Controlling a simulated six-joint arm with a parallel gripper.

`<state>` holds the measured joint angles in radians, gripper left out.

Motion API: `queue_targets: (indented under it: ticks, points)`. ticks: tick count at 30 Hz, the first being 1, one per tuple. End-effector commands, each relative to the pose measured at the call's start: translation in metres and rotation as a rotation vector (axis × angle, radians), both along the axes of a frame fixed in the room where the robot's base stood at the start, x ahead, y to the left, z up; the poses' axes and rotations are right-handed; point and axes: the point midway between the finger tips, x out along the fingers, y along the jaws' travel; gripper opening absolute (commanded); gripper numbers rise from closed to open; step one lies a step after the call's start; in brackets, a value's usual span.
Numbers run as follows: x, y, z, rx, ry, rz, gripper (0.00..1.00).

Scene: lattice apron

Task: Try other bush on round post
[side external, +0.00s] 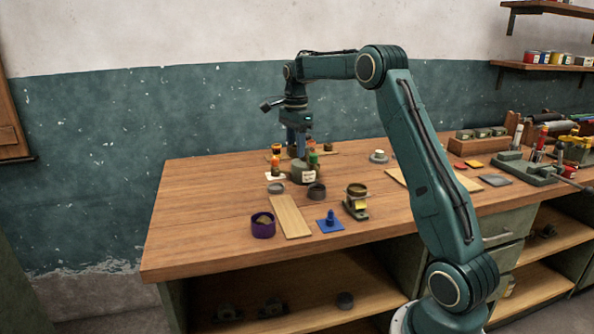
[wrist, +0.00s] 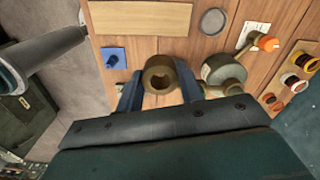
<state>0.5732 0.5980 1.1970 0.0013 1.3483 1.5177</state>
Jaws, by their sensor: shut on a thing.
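My gripper (wrist: 160,92) is shut on a thick brown bush (wrist: 168,68), with one blue finger on each side of it. The bush's round hole faces the wrist camera. In the side external view my gripper (side external: 297,152) hangs fingers down over the back of the bench, and the held bush is hard to make out there. A blue round post on a square blue base (side external: 330,222) stands near the bench's front edge, apart from the gripper. It also shows in the wrist view (wrist: 113,59), left of the bush. A dark ring (side external: 317,191) lies on the bench.
A labelled squat bottle (side external: 308,176) stands close by the gripper. A wooden strip (side external: 291,217), purple bowl (side external: 262,228), grey disc (side external: 276,188) and small fixture with a brassy cup (side external: 356,205) surround the post. The bench's left part is clear.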

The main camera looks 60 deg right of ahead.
Motion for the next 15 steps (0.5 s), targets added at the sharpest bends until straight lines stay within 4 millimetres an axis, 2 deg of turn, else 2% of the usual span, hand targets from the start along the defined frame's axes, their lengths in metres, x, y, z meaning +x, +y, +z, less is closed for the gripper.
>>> queue_targets:
  ticks: [15]
  points:
    - [-0.07, 0.017, -0.038, 0.0, 0.001, 0.0, 0.1]
